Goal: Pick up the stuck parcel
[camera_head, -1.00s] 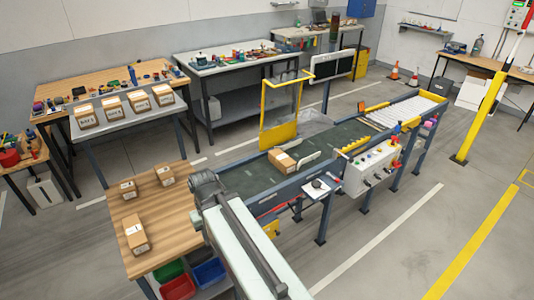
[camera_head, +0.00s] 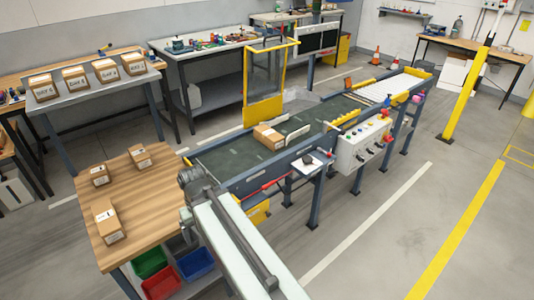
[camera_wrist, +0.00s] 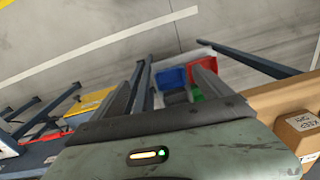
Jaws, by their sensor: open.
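A brown parcel (camera_head: 268,137) sits on the dark conveyor belt (camera_head: 225,160) in the head view, at an angle beside a small pale plate (camera_head: 298,135) and near the yellow-framed guard (camera_head: 264,112). My gripper (camera_wrist: 170,85) shows in the wrist view with its two dark fingers apart and nothing between them. It points down toward the floor and bins beside the wooden table, away from the parcel. The parcel on the belt is not identifiable in the wrist view. In the head view my arm covers the lower middle and the fingers are hidden.
Three parcels stand on the wooden table (camera_head: 145,190), left of my arm. A sloped shelf (camera_head: 95,88) holds several labelled boxes. A control box (camera_head: 357,147) hangs on the conveyor's near side. Coloured bins, including a red bin (camera_head: 160,283), sit below the table.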

